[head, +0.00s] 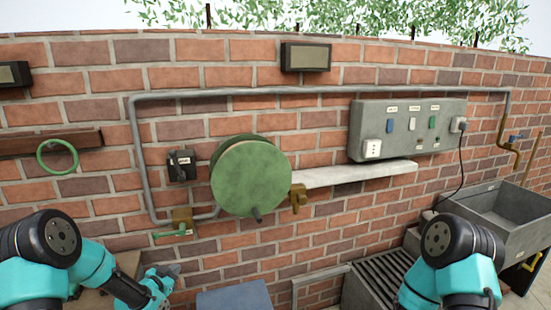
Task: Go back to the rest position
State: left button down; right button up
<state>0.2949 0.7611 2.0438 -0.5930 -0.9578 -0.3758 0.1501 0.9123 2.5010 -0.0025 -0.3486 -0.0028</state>
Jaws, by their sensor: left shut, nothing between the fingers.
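My left gripper (174,269) shows at the lower left, in front of the brick wall and low in the picture. It looks shut and holds nothing. It is small in the picture and its fingers are partly dark. The left arm is bent, with its elbow near the lower left edge. My right arm is bent at the lower right, but its gripper is not visible in the picture.
A round green reel (252,177) is mounted on the brick wall, right of a dark switch (182,166). A grey socket panel (408,130) hangs above a pale ledge (345,174). A grey sink (502,218) stands at right. A blue-grey box top (235,299) is low centre.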

pick_arm(q)
jog(key=s+d+f+n+g, duration=0.3)
jog(key=s+d+f+g, duration=0.2)
jog(key=s+f, duration=0.5)
jog(key=s+d+f+n+g, duration=0.3)
jog(key=s+d+f+g, duration=0.3)
jog(key=s, duration=0.7)
jog(key=s+d+f+n+g, duration=0.1)
jog(key=s+d+f+g, duration=0.1)
jog(key=s, duration=0.9)
jog(key=shift+f+n+g+y, duration=0.4)
jog(key=shift+d, duration=0.1)
